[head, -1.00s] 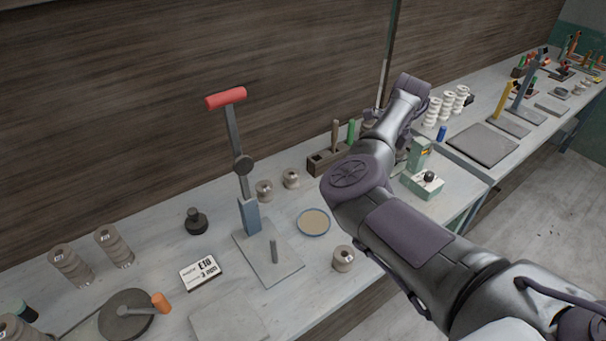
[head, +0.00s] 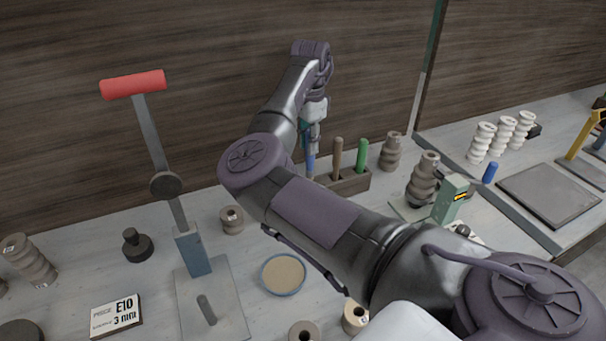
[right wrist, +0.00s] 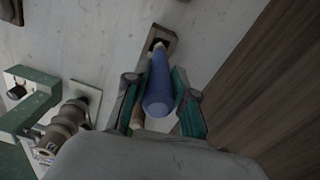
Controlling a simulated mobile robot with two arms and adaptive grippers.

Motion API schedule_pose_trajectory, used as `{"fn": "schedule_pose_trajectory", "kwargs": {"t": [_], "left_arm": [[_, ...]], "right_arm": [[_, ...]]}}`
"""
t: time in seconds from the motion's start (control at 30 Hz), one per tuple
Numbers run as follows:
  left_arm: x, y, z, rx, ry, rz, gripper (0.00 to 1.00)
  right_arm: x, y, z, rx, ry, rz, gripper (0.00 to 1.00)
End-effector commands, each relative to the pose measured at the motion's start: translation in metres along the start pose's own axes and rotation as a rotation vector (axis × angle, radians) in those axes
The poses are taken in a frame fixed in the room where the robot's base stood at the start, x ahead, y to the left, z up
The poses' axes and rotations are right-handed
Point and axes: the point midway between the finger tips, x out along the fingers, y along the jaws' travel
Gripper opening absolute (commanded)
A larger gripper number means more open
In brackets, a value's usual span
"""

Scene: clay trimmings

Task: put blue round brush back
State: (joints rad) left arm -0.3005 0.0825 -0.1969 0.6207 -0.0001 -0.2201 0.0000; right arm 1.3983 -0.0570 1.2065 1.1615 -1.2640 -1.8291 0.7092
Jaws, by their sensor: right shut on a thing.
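My right gripper (head: 312,145) is shut on the blue round brush (head: 311,164) at the left end of the wooden holder (head: 350,183). The brush is roughly upright. In the right wrist view the blue brush (right wrist: 159,92) lies between the two green-edged fingers of the gripper (right wrist: 158,100). Its far end lines up with a dark hole in the wooden holder (right wrist: 168,36); I cannot tell how deep it sits. A brown handle (head: 337,157) and a green handle (head: 362,154) stand in the holder to its right. My left gripper is not in view.
Stacked brown spools (head: 424,178) and a green device (head: 451,198) stand right of the holder. A round dish (head: 284,275) and a red-handled lever press (head: 165,186) are nearer. The dark wood wall (head: 220,70) rises close behind the holder.

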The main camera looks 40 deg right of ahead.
Motion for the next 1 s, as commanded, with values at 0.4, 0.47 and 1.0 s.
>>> {"fn": "schedule_pose_trajectory", "kwargs": {"t": [0.4,0.47,1.0], "left_arm": [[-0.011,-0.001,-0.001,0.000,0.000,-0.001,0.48],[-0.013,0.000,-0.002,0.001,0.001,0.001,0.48],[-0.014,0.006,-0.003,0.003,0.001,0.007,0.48]], "right_arm": [[0.048,0.000,0.000,0.002,-0.002,0.002,0.00],[0.057,0.000,0.000,0.003,-0.002,0.001,0.00],[0.070,-0.001,-0.001,0.004,-0.001,-0.001,0.42]]}}
